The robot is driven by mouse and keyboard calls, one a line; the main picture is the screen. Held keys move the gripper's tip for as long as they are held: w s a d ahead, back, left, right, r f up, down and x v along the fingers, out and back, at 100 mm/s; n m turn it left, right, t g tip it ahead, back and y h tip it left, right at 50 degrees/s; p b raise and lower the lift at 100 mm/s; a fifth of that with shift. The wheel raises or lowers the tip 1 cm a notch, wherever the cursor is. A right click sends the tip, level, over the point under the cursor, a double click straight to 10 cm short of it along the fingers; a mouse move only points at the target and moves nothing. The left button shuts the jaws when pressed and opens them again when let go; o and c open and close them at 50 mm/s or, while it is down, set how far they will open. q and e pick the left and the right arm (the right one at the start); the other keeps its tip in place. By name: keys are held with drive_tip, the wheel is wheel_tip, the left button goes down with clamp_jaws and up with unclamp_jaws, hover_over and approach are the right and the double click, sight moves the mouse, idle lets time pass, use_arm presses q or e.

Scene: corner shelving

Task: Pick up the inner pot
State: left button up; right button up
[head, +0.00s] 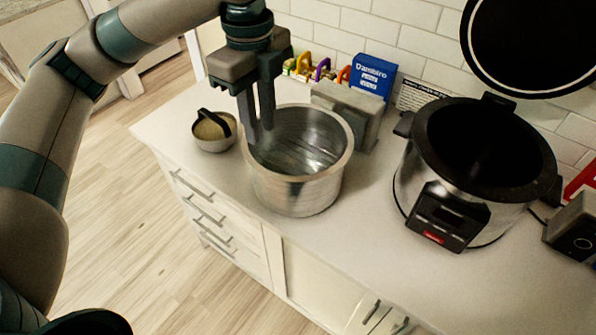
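The inner pot (298,191) is a round, shiny metal pot standing upright on the white counter, open at the top and empty as far as I see. My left gripper (259,138) comes down from above at the pot's back-left rim. Its two dark fingers point down with a small gap between them, and their tips overlap the rim and the pot's inside in the picture. I cannot tell whether they touch the rim. My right gripper is not in view.
A cooker (479,165) with a dark opening and raised round lid (530,40) stands to the right. A small bowl (214,143) sits left of the pot. A grey toaster-like block (350,112) and blue box (373,76) are behind. Counter between pot and cooker is clear.

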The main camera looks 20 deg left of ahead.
use_arm(q)
drive_tip(key=f, duration=0.1)
drive_tip(key=p, duration=0.3)
hover_over(267, 187)
wheel_tip(267, 187, down, 10)
drive_tip(key=shift+s+d+f, duration=0.15)
drive_tip(key=shift+d+f, duration=0.05)
drive_tip(key=shift+f, duration=0.45)
wheel_tip(267, 187, down, 4)
drive_tip(key=p, duration=0.2)
drive_tip(key=shift+a+p, duration=0.15)
drive_tip(key=shift+p, duration=0.15)
drive_tip(key=shift+f, duration=0.65)
drive_tip(key=shift+w, duration=0.2)
